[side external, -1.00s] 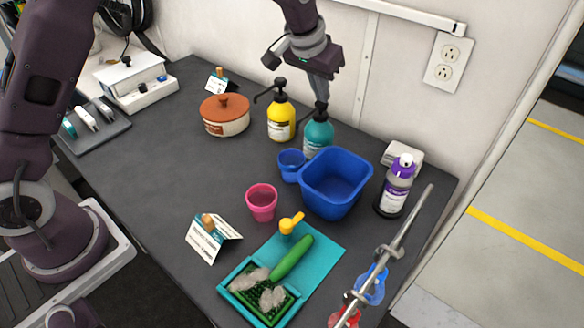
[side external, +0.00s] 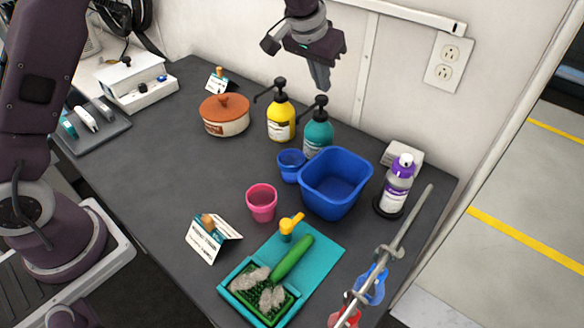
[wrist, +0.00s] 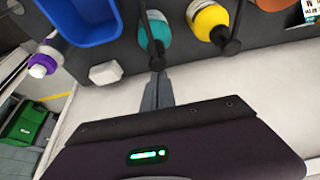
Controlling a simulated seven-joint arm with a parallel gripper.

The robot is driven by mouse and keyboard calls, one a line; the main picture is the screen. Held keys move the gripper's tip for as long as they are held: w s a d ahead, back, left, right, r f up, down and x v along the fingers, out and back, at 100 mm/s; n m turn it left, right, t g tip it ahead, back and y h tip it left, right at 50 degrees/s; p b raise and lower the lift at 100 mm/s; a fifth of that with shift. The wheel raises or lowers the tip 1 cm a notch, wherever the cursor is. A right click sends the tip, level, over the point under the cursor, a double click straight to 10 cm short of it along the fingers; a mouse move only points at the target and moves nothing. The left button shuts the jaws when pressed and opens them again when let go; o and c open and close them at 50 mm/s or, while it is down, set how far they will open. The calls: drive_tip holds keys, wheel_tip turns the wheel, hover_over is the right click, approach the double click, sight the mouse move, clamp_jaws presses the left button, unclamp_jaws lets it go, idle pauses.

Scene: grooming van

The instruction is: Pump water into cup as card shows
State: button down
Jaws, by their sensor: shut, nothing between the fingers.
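My gripper (side external: 320,82) is shut and empty, in the air just above the teal pump bottle (side external: 318,136), apart from its black pump head. In the wrist view the shut fingertips (wrist: 157,75) lie by the teal bottle (wrist: 149,30). A yellow pump bottle (side external: 281,118) stands upright to its left. A small blue cup (side external: 290,166) stands in front of the teal bottle, beside the blue tub (side external: 335,183). A pink cup (side external: 262,203) stands nearer the front. A folded card (side external: 213,238) stands at the front left; its print is too small to read. Another card (side external: 217,82) stands at the back.
A lidded pot (side external: 225,114) stands left of the yellow bottle. A purple-capped bottle (side external: 396,186) stands right of the tub. The table's left middle is clear.

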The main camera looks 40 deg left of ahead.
drive_tip(key=shift+r, duration=2.05)
drive_tip(key=s+a+r, duration=0.2)
drive_tip(key=s+r, duration=0.3)
drive_tip(key=s, duration=0.5)
drive_tip(key=s+a+r, duration=0.2)
drive_tip(key=s+r, duration=0.3)
drive_tip(key=s, duration=0.4)
drive_tip(key=s+a+f, duration=0.1)
drive_tip(key=s+f, duration=0.2)
drive_tip(key=s, duration=0.6)
drive_tip(key=s+a+f+t, duration=0.1)
drive_tip(key=s+f, duration=0.1)
drive_tip(key=s, duration=0.8)
drive_tip(key=shift+f, duration=0.4)
